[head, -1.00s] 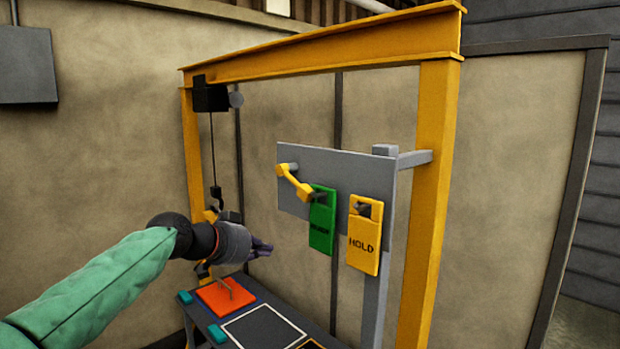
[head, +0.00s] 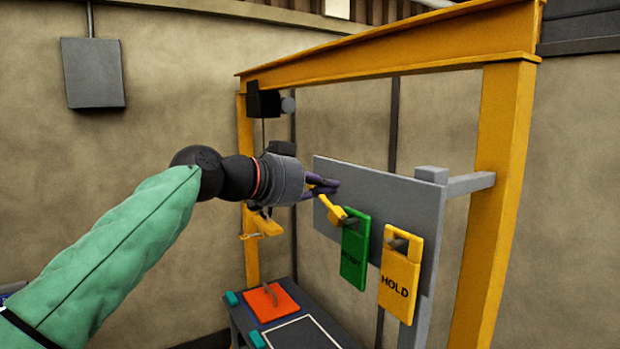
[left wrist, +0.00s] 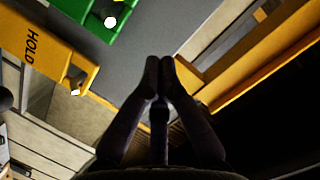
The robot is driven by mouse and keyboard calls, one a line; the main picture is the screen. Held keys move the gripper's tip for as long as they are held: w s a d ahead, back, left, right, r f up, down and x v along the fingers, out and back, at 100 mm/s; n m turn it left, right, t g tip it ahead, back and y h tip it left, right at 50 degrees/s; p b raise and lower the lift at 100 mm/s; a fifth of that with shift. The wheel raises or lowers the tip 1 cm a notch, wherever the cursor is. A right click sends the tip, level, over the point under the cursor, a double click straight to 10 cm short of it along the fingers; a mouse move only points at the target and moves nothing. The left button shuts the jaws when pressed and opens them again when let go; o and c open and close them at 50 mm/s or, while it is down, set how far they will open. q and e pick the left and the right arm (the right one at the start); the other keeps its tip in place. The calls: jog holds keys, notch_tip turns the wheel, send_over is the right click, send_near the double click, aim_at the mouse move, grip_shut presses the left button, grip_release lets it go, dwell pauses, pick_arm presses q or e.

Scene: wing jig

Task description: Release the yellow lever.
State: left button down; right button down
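The yellow lever (head: 331,209) is on the grey board (head: 400,195) in the head view. It slants down to the right, its lower end by the top of the green tag (head: 355,250). My left gripper (head: 334,185) is at the board's left part, just above the lever's upper end, and partly covers that area. In the left wrist view its fingers (left wrist: 160,64) come together at the tips, and I see nothing held between them. I cannot tell whether they touch the lever. My right gripper is in neither view.
A yellow HOLD tag (head: 399,278) hangs right of the green tag. The yellow frame's post (head: 497,190) stands at the right, with a beam (head: 400,55) overhead. Below is a dark table (head: 240,318) with an orange plate (head: 271,302).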

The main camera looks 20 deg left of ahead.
aim_at(334, 222)
pick_arm(q)
jog(key=w+f+p, duration=0.1)
jog(key=w+f, duration=0.3)
jog(key=shift+w+d+f, duration=0.25)
jog(key=shift+d, duration=0.1)
jog(key=shift+s, duration=0.1)
jog(key=shift+f, duration=0.1)
jog(key=shift+f+m+t+b, duration=0.3)
jog(key=shift+f+m+b, duration=0.35)
jog(key=shift+b, duration=1.3)
jog(key=f+b, duration=0.1)
jog(key=b, duration=0.1)
jog(key=f+m+b, duration=0.1)
jog(key=b, duration=0.1)
jog(key=f+m+b, duration=0.1)
jog(key=b, duration=0.2)
jog(key=shift+w+a+m+t+y, duration=0.25)
jog(key=shift+w+a+t+y, duration=0.05)
jog(key=shift+w+a+t, duration=0.1)
jog(key=shift+w+a+f+m+b, duration=0.2)
jog(key=shift+f+m+b, duration=0.25)
jog(key=shift+b, duration=0.7)
